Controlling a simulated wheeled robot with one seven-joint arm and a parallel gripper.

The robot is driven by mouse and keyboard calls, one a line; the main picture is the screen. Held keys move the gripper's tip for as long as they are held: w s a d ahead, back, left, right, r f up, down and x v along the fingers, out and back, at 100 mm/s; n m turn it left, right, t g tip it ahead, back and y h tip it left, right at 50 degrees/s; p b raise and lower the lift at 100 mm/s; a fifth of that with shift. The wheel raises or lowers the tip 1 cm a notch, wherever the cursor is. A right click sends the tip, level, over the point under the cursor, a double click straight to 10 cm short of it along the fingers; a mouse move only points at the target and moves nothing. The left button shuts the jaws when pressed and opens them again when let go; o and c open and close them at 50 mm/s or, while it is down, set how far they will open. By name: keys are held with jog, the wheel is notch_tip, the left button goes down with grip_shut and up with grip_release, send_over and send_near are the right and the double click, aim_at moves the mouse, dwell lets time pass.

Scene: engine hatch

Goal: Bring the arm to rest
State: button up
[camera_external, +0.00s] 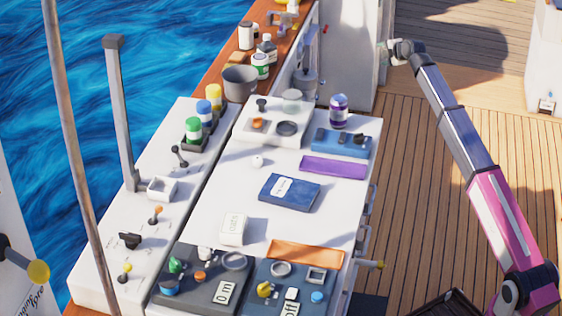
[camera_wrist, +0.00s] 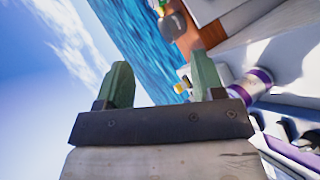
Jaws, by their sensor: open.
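My gripper (camera_external: 384,47) is at the upper end of my raised arm in the external view. It is in the air at the right of the white worktop, beside a white cabinet edge, and touches nothing that I can make out. In the wrist view my gripper (camera_wrist: 163,78) has its two greenish fingers apart with nothing between them. The sea and sky show behind them.
The white worktop (camera_external: 310,225) holds a blue book (camera_external: 289,193), a purple tray (camera_external: 333,167), a purple-banded jar (camera_external: 339,109) and control panels. The jar also shows in the wrist view (camera_wrist: 255,82). A grey pot (camera_external: 240,83) stands behind.

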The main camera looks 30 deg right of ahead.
jog(key=s+d+f+h, duration=0.15)
jog(key=s+d, duration=0.25)
jog(key=d, duration=0.4)
jog(key=s+d+f+h, duration=0.15)
jog(key=s+d, duration=0.25)
jog(key=d, duration=0.4)
jog(key=s+a+f+m+g+y, duration=0.1)
jog(key=s+a+f+m+g, duration=0.15)
jog(key=s+a+f, duration=0.6)
jog(key=s+a+f+m+g+y, duration=0.1)
jog(key=a+f+m, duration=0.3)
jog(key=f, duration=1)
jog(key=s+a+f+m+g+y, duration=0.1)
jog(key=s+a+f+m+g, duration=0.1)
jog(key=s+a+f, duration=0.65)
jog(key=s+a+f+m+g, duration=0.3)
jog(key=s+a+f, duration=0.3)
jog(key=s+f, duration=0.5)
jog(key=s+a+f+m+g, duration=0.3)
jog(key=s+a+f+m, duration=0.3)
jog(key=s+f, duration=0.4)
jog(key=shift+s+a+f, duration=0.4)
jog(key=shift+s+a, duration=0.1)
jog(key=shift+a, duration=0.1)
jog(key=shift+o, duration=0.4)
